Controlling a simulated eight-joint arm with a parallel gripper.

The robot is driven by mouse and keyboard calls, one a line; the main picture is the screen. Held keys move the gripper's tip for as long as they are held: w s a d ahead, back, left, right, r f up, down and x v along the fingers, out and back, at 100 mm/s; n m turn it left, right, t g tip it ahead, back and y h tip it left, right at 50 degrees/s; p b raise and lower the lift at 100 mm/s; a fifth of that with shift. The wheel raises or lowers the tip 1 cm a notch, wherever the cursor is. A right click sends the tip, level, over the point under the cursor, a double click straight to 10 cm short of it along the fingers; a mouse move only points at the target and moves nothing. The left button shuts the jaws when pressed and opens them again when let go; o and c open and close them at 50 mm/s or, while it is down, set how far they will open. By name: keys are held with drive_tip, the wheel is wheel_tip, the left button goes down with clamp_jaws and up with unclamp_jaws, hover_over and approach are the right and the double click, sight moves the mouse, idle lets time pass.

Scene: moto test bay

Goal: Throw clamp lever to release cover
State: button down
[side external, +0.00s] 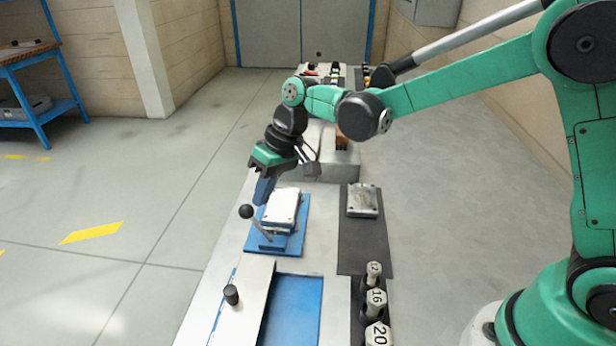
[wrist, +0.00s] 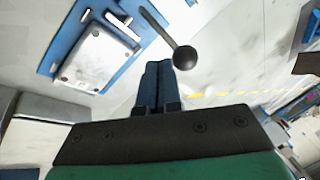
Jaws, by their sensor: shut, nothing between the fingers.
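The clamp lever is a thin grey rod with a black ball knob (side external: 246,211), standing tilted at the left of a blue fixture plate (side external: 290,247). In the wrist view the knob (wrist: 185,58) is just beyond and right of my fingertips. A silver cover (side external: 282,206) sits on the blue fixture; it also shows in the wrist view (wrist: 100,58). My gripper (side external: 263,192) has blue fingers, shut and empty, pointing down just above and right of the knob. In the wrist view the fingers (wrist: 158,68) are together. I cannot tell whether they touch the knob.
A second metal cover (side external: 362,201) lies on a dark mat (side external: 362,246) to the right. Several numbered hex pieces (side external: 376,301) stand at the front right. A black knob (side external: 231,295) stands at the front left. Open floor lies left of the bench.

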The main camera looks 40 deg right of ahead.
drive_tip(key=shift+s+d, duration=0.3)
drive_tip(key=shift+d, duration=0.3)
drive_tip(key=d, duration=0.1)
drive_tip(key=d+r, duration=0.1)
drive_tip(key=d, duration=0.2)
drive_tip(key=shift+w+r, duration=0.3)
drive_tip(key=v, duration=0.8)
drive_tip(key=s+d+f+m+t+h, duration=0.1)
drive_tip(key=s+d+t+h, duration=0.1)
drive_tip(key=s, duration=0.4)
drive_tip(key=s+d+f+m+t+h, duration=0.1)
drive_tip(key=s+f+t+h, duration=0.1)
drive_tip(key=s, duration=0.4)
drive_tip(key=shift+d+f+m+t, duration=0.25)
drive_tip(key=shift+d+m+t, duration=0.15)
drive_tip(key=shift+t, duration=0.4)
